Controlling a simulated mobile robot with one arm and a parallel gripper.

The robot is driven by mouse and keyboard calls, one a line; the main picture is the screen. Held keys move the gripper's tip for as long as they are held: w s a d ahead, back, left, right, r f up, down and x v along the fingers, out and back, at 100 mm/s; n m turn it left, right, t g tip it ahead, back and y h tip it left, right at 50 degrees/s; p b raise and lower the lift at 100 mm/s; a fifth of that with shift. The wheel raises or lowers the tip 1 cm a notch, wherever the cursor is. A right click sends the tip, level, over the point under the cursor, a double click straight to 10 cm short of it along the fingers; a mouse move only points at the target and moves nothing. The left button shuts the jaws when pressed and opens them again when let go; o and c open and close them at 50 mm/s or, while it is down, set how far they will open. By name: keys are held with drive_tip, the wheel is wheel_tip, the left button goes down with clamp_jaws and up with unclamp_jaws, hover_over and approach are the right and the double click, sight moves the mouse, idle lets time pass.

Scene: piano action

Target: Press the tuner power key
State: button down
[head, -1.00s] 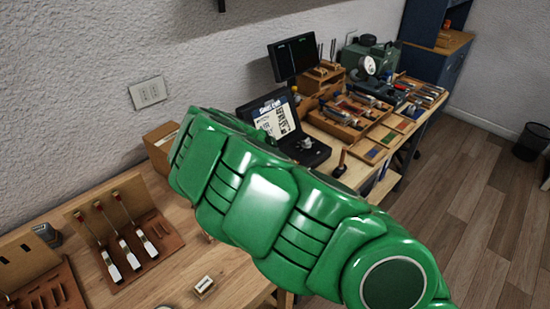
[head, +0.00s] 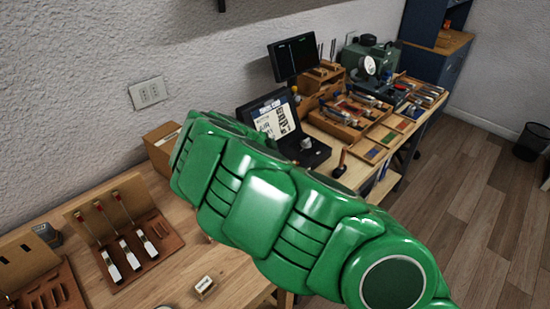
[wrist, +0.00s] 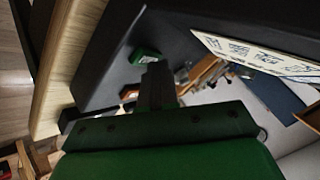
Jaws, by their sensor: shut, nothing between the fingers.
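A black open case (head: 318,152) with a printed card (head: 275,121) in its raised lid stands on the bench past my green arm in the head view. The card (wrist: 265,55) also shows in the wrist view, at upper right. My gripper (wrist: 157,75) is shut and empty, its dark fingers over or near a black surface (wrist: 110,60). A small green part (wrist: 144,54) shows on that surface, just beyond the fingertips. I cannot tell whether they touch. I cannot make out the tuner power key for certain. The head view hides my gripper behind the arm.
A dark screen (head: 295,57) and a green machine (head: 368,58) stand behind the case. Wooden tool trays (head: 350,112) fill the bench to the right. A tool rack (head: 125,232) and a small labelled block (head: 204,286) are on the near table.

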drive_tip(key=shift+r, duration=0.5)
drive_tip(key=shift+r, duration=2.9)
drive_tip(key=shift+d+r, duration=0.1)
